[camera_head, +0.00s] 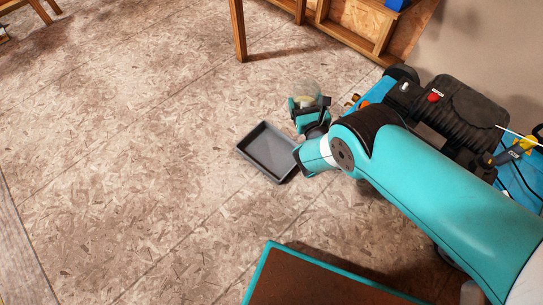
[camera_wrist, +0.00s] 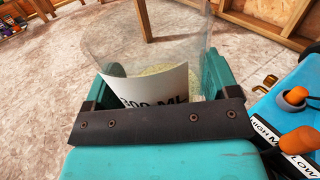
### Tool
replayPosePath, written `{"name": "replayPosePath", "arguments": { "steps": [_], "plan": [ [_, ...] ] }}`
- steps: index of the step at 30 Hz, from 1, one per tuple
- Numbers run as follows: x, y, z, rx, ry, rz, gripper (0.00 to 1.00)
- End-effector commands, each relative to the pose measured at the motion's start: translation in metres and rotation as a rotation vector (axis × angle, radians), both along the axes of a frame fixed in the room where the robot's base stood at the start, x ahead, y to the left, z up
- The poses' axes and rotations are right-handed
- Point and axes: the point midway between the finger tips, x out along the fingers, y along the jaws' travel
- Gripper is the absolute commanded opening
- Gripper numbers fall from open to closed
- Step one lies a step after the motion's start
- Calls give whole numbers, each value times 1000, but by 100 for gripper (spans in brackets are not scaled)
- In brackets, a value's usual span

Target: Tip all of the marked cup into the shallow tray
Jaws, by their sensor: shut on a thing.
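A clear cup (camera_wrist: 150,40) with a white label (camera_wrist: 150,92) reading "300 ML" is between the teal fingers of my gripper (camera_wrist: 160,80). Pale grains show inside the cup. In the head view the cup (camera_head: 306,88) is small and faint, just beyond my gripper (camera_head: 309,104), which is shut on it. I cannot tell exactly how far the cup is tilted. The shallow tray (camera_head: 248,152) is dark grey and rectangular and lies on the floor, below and left of my gripper in the picture. It looks empty; its right corner is near my arm. The tray is not in the wrist view.
A blue machine (camera_head: 487,150) with a black engine (camera_head: 452,103) stands close on the right; its orange-tipped levers (camera_wrist: 296,95) show in the wrist view. A wooden bench frame (camera_head: 345,38) is at the back. The floor left of the tray is clear.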

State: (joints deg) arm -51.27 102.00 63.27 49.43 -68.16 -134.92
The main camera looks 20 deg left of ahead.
Motion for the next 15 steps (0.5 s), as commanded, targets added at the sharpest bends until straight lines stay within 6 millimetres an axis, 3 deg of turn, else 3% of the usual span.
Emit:
{"name": "replayPosePath", "arguments": {
  "steps": [1,15],
  "plan": [
    [-3,8,-19,3,-2,7,48],
    [-37,69,-99,9,3,54,48]
  ]
}}
